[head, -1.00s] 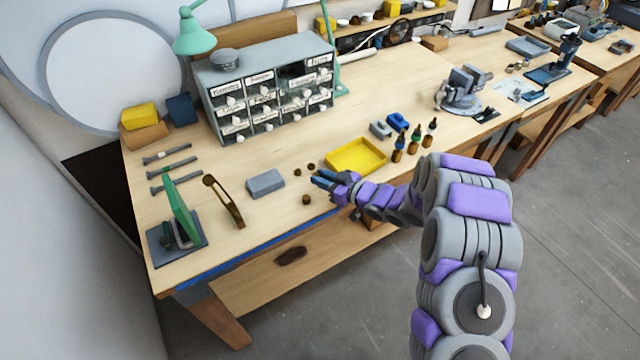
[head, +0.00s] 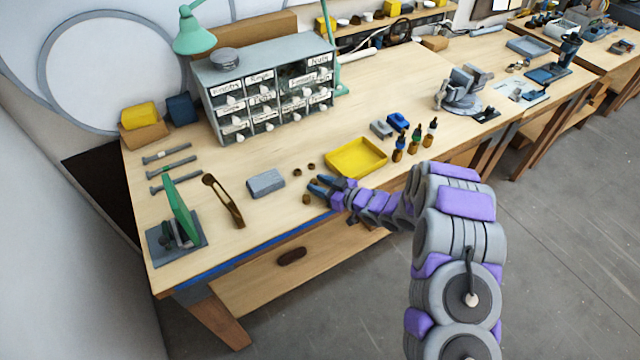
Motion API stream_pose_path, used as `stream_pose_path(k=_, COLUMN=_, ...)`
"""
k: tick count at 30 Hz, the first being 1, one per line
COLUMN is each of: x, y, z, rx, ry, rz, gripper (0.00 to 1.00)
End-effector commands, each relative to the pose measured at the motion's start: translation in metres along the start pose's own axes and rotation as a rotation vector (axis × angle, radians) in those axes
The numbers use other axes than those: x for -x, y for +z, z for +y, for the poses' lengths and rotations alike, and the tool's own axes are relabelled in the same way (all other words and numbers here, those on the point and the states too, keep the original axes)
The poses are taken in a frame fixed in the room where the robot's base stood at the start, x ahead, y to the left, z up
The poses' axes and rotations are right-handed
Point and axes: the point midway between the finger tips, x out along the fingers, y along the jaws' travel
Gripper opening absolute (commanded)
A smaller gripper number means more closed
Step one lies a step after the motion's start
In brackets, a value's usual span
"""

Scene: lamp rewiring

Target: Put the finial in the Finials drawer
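Several small brown pieces lie on the bench near my gripper. One brown piece (head: 306,199) is at the front, just left of and below my fingertips, and two more (head: 297,167) (head: 311,166) lie behind it. Which one is the finial I cannot tell at this size. My gripper (head: 314,188) is low over the bench front, its blue fingers apart, with nothing visible between them. The grey drawer cabinet (head: 213,120) stands at the back of the bench, with white labels and knobs. The labels are too blurred to pick out Finials with certainty.
A yellow tray (head: 356,171) is right of my gripper, with small bottles (head: 415,140) beyond it. A grey block (head: 265,184) lies to the left. A green lamp (head: 194,38) hangs by the cabinet. Bench between cabinet and tray is mostly clear.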

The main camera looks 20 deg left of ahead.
Motion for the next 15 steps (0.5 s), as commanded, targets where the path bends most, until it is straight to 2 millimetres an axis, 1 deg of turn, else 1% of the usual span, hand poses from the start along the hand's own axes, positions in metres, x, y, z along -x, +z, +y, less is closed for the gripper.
stream_pose_path(k=1, x=-0.0001, y=0.0, z=0.0, rx=0.0, ry=0.0, rz=0.0, gripper=0.45)
stream_pose_path(k=2, x=-0.0001, y=0.0001, z=-0.0001, rx=0.0, ry=0.0, rz=0.0, gripper=0.48)
stream_pose_path(k=3, x=-0.0001, y=0.0001, z=-0.0001, rx=0.0, ry=0.0, rz=0.0, gripper=0.49)
stream_pose_path(k=15, x=-0.0002, y=-0.0003, z=-0.0001, rx=0.0, ry=0.0, rz=0.0, gripper=0.49)
